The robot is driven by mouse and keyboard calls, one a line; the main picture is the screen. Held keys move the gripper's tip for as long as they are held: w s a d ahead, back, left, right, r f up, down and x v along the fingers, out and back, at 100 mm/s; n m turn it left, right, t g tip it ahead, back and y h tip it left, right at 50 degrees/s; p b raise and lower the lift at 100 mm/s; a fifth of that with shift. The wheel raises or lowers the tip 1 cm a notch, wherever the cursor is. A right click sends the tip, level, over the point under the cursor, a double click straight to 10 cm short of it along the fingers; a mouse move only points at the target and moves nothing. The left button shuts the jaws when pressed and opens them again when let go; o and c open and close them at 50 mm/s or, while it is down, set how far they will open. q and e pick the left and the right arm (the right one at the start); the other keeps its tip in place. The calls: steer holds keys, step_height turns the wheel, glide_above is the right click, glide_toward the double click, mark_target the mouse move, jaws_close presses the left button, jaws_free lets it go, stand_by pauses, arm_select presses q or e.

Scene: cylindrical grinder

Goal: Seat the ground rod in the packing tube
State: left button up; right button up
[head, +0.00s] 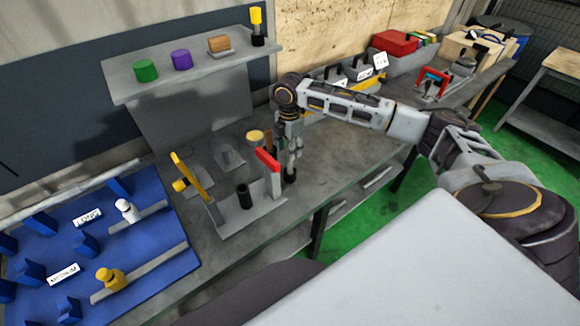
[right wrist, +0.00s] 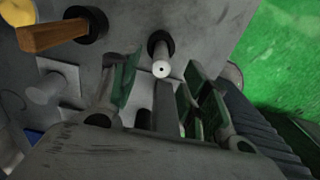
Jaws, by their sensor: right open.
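My right gripper (head: 291,158) points down over the bench, open. In the right wrist view its two fingers (right wrist: 162,78) stand apart. A pale grey rod (right wrist: 162,57) with a round white end shows in the gap between them, its far end in a black round holder (right wrist: 158,41). I cannot tell whether a finger touches the rod. In the head view a black piece (head: 290,175) is right below the fingers, and the rod is largely hidden. A separate black tube (head: 245,197) stands upright on a grey plate. I cannot tell which black piece is the packing tube. My left gripper is out of view.
A blue tray (head: 185,285) with white and yellow pieces lies left. A shelf (head: 130,90) hangs behind. The bench right of the gripper has clear room.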

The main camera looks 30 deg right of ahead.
mark_target(290, 167)
steer(key=shift+f+p, duration=0.3)
steer(key=shift+f, duration=1.75)
steer(key=shift+s+d, duration=0.1)
steer(key=shift+c, duration=0.2)
jaws_close()
